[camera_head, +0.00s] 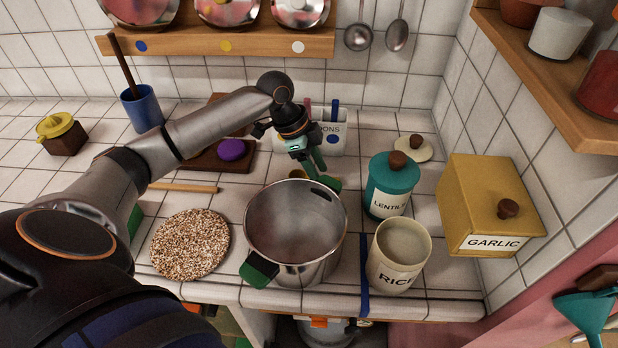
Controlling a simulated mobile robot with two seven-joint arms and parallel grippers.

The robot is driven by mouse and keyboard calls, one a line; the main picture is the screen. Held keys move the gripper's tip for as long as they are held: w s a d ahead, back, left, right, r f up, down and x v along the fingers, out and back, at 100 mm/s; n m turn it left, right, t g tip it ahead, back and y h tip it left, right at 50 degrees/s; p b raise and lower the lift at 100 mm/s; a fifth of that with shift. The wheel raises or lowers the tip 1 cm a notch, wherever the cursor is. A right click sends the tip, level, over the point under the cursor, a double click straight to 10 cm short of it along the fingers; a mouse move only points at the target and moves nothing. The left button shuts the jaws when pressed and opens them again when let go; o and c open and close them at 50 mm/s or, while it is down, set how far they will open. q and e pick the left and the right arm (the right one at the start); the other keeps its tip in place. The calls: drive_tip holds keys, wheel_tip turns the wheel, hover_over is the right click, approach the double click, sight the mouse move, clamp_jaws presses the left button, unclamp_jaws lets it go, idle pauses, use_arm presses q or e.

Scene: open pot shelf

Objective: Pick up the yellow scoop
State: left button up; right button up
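A small yellow-brown round piece (297,174), probably part of the yellow scoop, shows just behind the steel pot's rim. The rest of it is hidden by the pot and my gripper. My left gripper (314,164) reaches in from the left and points down behind the pot, just right of and above this piece. My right gripper is not in view.
The steel pot (285,225) stands in front of the gripper, with a white utensil holder (334,140) behind. A teal lentils jar (391,187), rice jar (381,262) and yellow garlic box (487,205) stand right. A cork mat (189,244) lies left of the pot.

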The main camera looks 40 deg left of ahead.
use_arm(q)
drive_tip(key=shift+d+f, duration=0.2)
drive_tip(key=shift+f, duration=0.35)
drive_tip(key=shift+c, duration=0.3)
clamp_jaws()
